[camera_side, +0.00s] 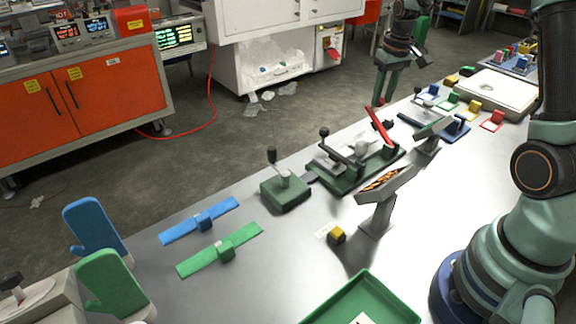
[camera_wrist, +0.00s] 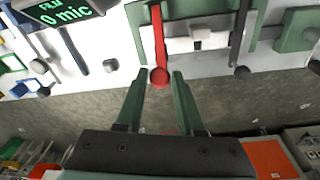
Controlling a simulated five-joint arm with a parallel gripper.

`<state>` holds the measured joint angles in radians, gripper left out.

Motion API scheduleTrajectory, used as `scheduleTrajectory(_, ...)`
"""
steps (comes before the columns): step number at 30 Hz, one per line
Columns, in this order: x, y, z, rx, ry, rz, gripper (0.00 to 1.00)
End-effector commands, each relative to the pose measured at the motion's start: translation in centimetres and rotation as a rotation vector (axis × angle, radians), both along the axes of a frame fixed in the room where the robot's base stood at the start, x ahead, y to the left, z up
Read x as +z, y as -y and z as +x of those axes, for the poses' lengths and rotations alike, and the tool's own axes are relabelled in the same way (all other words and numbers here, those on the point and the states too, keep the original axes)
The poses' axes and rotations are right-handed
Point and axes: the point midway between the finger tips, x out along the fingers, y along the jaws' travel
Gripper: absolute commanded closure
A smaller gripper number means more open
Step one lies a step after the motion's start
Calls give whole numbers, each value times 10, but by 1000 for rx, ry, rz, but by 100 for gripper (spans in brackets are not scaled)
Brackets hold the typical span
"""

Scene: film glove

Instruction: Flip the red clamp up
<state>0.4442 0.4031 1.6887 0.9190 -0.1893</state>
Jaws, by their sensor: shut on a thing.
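The red clamp (camera_side: 379,126) is a long red lever on a green fixture (camera_side: 345,180). In the side view it slants, with its free end raised toward the upper left and its lower end at the fixture. In the wrist view the red clamp (camera_wrist: 158,35) ends in a round red knob between the fingertips. My gripper (camera_side: 378,102) reaches down to the lever's raised end in the side view. In the wrist view my gripper (camera_wrist: 160,76) has its two green fingers on either side of the knob, shut on it.
A display (camera_wrist: 62,14) reading "0 mic" shows in the wrist view. A slanted screen on a post (camera_side: 385,185) stands close to the fixture. A small green stand with a black knob (camera_side: 285,190) is left of it. Blue (camera_side: 92,228) and green gloves (camera_side: 112,284) stand at the lower left.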

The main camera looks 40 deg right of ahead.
Motion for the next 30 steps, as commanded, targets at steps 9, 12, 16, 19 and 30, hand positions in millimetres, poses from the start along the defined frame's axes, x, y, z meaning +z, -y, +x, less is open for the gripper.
scheduleTrajectory(9,2,3,-50,-18,-29,10,100)
scheduleTrajectory(12,3,4,-62,-19,-28,8,100)
scheduleTrajectory(16,3,4,-73,-17,-24,3,99)
scheduleTrajectory(19,3,4,-71,-15,-22,2,61)
scheduleTrajectory(30,4,3,-70,-12,-21,2,36)
